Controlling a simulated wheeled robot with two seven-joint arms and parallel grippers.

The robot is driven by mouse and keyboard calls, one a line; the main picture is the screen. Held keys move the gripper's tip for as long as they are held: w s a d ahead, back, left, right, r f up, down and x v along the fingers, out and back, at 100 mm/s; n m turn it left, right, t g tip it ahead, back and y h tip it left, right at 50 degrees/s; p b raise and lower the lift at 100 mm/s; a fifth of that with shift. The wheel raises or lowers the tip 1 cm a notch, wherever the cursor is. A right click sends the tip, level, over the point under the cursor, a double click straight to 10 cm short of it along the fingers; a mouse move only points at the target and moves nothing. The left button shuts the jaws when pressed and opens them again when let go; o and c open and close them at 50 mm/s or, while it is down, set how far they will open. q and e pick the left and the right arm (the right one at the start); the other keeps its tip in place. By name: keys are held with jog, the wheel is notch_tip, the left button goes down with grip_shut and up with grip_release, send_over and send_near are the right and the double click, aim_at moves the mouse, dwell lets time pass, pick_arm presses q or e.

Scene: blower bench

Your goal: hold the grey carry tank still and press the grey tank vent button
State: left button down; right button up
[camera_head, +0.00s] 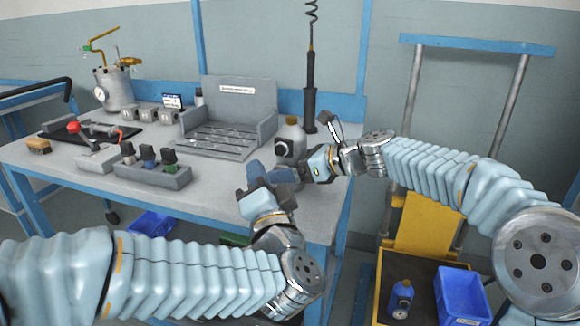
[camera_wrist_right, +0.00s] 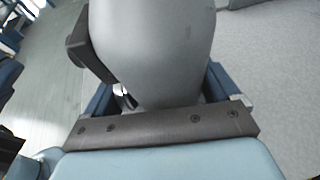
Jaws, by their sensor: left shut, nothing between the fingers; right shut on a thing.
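The grey carry tank (camera_head: 291,136) stands upright near the right front edge of the bench, with a dark round gauge on its side. My right gripper (camera_head: 303,166) is shut on the tank from the right, low on its body. In the right wrist view the tank's grey body (camera_wrist_right: 155,45) sits between the fingers, with a dark part at its left side. My left gripper (camera_head: 254,172) is shut and empty, just left of the tank's lower part; I cannot tell whether it touches. The vent button cannot be made out.
A black rod (camera_head: 310,95) hangs on a coil behind. A yellow cart (camera_head: 425,222) with a blue bottle (camera_head: 401,298) and blue bin (camera_head: 461,293) stands right.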

jog(key=o, duration=1.2)
